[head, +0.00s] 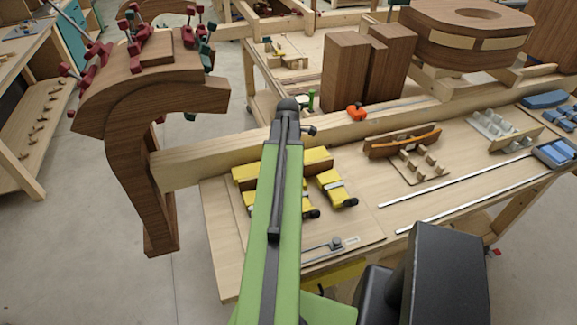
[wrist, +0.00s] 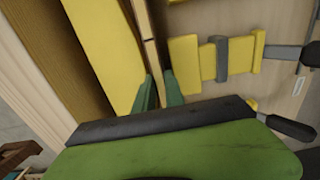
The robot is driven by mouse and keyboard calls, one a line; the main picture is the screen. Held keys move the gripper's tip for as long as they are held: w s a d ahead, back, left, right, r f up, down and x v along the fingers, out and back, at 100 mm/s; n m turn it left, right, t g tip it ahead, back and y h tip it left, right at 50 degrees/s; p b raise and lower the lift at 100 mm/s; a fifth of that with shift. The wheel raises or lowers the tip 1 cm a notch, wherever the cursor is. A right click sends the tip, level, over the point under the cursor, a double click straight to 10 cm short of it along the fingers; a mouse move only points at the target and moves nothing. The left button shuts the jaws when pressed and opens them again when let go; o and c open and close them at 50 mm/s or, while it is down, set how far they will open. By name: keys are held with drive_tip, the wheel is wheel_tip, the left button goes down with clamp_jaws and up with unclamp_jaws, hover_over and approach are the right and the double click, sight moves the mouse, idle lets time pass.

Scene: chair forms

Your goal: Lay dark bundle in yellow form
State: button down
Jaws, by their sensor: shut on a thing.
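The yellow form (head: 318,159) lies on the near left of the workbench, partly hidden behind my green arm in the head view. In the wrist view its broad yellow face (wrist: 105,45) runs beside my gripper. My gripper (wrist: 159,90) has its green fingers closed around a thin strip bundle (wrist: 151,50), with a dark and a pale side showing. The bundle stands between the yellow form and a yellow clamp (wrist: 200,60). I cannot tell whether it touches the form. In the head view the gripper and bundle are hidden by my arm.
Yellow clamps (head: 337,188) with black handles lie in front of the form. A brown curved piece (head: 403,141) and long metal bars (head: 455,180) lie to the right. A large dark wooden chair form (head: 140,140) with red clamps stands at the left. Bare bench top shows around (head: 220,225).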

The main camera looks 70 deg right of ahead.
drive_tip(key=shift+f+b, duration=0.35)
drive_tip(key=c, duration=1.3)
unclamp_jaws()
drive_tip(key=shift+r, duration=0.1)
wheel_tip(320, 180, up, 18)
drive_tip(key=p, duration=1.7)
drive_tip(key=shift+f+p, duration=0.25)
drive_tip(key=shift+p, duration=0.05)
drive_tip(key=shift+f, duration=0.1)
